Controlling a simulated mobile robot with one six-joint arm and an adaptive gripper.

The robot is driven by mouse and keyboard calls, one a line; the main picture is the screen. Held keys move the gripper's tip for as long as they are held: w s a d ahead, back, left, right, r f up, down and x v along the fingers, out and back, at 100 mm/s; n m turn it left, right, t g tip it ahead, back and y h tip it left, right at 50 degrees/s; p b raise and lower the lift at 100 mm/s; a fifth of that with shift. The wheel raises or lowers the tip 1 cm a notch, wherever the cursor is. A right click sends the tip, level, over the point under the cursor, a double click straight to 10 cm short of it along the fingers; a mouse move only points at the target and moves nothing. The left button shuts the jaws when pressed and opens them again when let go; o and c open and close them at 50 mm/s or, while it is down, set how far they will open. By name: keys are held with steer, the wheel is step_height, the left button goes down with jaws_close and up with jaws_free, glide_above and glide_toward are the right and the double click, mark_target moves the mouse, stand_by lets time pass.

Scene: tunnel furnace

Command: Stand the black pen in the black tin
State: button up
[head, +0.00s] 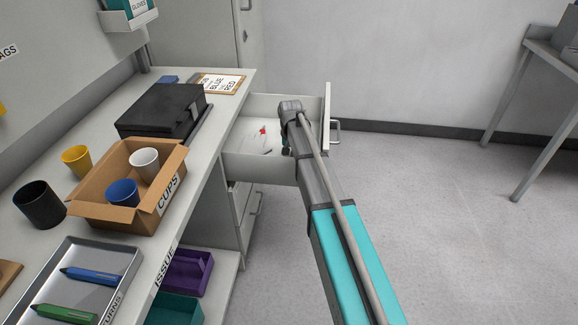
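The black tin (39,205) stands upright on the bench at the left, beside the cardboard box. I see nothing inside its opening. My gripper (286,148) reaches down into the open drawer (262,168) at the bench's end. The arm mostly hides the gripper, so I cannot tell whether its fingers are open or shut, or hold anything. I cannot make out the black pen clearly. A small red-tipped thing (263,131) and thin dark marks lie in the drawer, left of the gripper.
A cardboard box (118,208) marked CUPS holds a white cup (145,162) and a blue cup (122,192). A yellow cup (76,160), a black case (160,110) and a metal tray (118,262) with blue and green pens also occupy the bench.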

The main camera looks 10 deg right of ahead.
steer(key=shift+f+b, duration=0.55)
steer(key=shift+f, duration=0.2)
steer(key=shift+c, duration=0.2)
jaws_close()
stand_by(0.3)
steer(key=shift+r, duration=0.15)
step_height(320, 180, up, 12)
steer(key=p, duration=1.2)
